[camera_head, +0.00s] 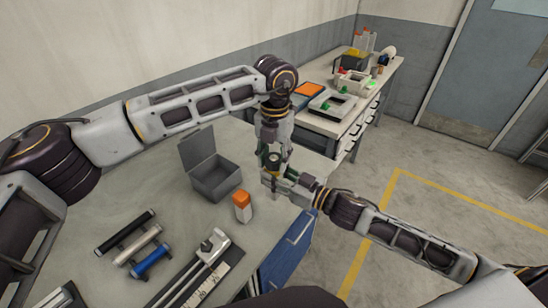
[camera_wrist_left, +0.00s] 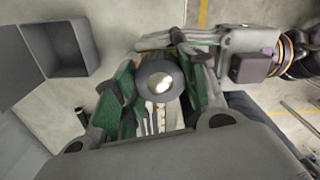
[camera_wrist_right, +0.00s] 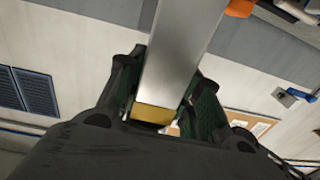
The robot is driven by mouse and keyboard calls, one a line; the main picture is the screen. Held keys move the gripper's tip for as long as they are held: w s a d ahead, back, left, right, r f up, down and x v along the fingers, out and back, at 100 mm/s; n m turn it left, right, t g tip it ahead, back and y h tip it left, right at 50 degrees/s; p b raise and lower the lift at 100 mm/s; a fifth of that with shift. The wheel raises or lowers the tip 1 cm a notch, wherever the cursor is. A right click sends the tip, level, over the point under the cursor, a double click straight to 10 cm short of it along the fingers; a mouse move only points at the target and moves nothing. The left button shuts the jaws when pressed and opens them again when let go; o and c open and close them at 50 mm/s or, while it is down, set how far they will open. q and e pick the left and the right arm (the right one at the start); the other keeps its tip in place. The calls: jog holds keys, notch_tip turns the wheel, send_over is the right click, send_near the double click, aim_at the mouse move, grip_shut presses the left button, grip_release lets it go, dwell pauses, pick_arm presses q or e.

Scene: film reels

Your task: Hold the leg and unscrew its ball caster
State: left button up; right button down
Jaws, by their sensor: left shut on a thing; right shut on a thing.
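The ball caster (camera_wrist_left: 160,84) shows in the left wrist view as a dark round collar with a shiny ball in its middle. My left gripper (camera_head: 272,158) comes down from above and is shut on the caster, its green-padded fingers on either side. The leg (camera_wrist_right: 180,55) is a flat-sided silver bar with a brass-coloured end (camera_wrist_right: 152,115) in the right wrist view. My right gripper (camera_head: 274,182) comes from the right and is shut on the leg, just below the left gripper. In the head view the fingers hide most of the leg and caster.
An open grey box (camera_head: 214,178) and an orange-capped bottle (camera_head: 242,206) stand on the table (camera_head: 150,185) to the left of the grippers. Black, silver and blue bars (camera_head: 152,262) and a measuring tool (camera_head: 205,262) lie nearer. A second bench (camera_head: 330,126) stands behind.

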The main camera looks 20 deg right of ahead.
pick_arm(q)
jog(key=n, duration=0.3)
jog(key=shift+w+n, duration=0.1)
jog(key=shift+n, duration=0.3)
pick_arm(e)
jog(key=shift+s+a+r, duration=0.1)
pick_arm(q)
jog(key=n, duration=0.3)
jog(key=shift+n, duration=0.4)
jog(key=n, duration=0.4)
jog(key=shift+r, duration=0.1)
jog(key=n, duration=0.3)
jog(key=shift+n, duration=0.3)
jog(key=shift+r, duration=0.35)
jog(key=shift+r, duration=0.8)
